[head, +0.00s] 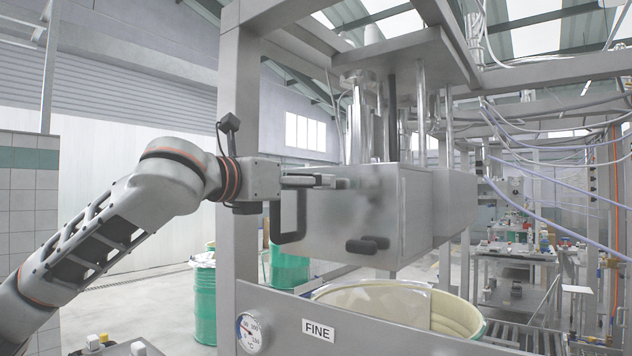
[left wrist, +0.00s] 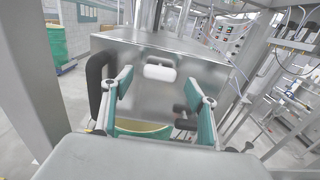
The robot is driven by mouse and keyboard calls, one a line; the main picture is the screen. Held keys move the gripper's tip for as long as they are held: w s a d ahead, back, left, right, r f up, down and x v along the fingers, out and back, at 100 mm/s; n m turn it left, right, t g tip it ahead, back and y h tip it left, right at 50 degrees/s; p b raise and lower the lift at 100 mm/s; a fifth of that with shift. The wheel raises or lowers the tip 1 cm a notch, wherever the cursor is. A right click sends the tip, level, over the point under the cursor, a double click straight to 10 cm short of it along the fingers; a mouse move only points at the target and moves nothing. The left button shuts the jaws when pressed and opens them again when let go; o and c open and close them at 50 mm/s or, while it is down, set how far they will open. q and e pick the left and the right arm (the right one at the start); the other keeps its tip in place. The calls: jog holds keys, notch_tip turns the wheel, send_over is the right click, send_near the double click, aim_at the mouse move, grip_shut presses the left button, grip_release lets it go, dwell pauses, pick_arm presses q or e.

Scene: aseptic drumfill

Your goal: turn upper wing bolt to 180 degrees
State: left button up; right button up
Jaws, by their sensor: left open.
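The steel housing (head: 360,212) fills the middle of the head view, with a dark two-lobed wing bolt (head: 367,245) low on its face. My left gripper (head: 340,183) reaches in from the left at the upper part of this face. In the left wrist view, my left gripper (left wrist: 158,80) is open, its green-padded fingers spread either side of a pale oblong piece (left wrist: 160,73), which appears to be the upper wing bolt, lying horizontal. Contact with it cannot be seen. The dark lower bolt also shows in the wrist view (left wrist: 180,110). My right gripper is not in view.
A black handle (head: 292,215) stands out on the housing's left side, close to my left gripper. An open cream drum (head: 455,312) is below. A steel post (head: 232,130) and a beam with a FINE label (head: 318,329) frame the area.

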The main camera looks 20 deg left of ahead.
pick_arm(q)
jog(key=x, duration=0.3)
jog(key=shift+w+d, duration=0.1)
jog(key=shift+w, duration=0.15)
jog(key=c, duration=1.1)
jog(key=shift+p, duration=0.35)
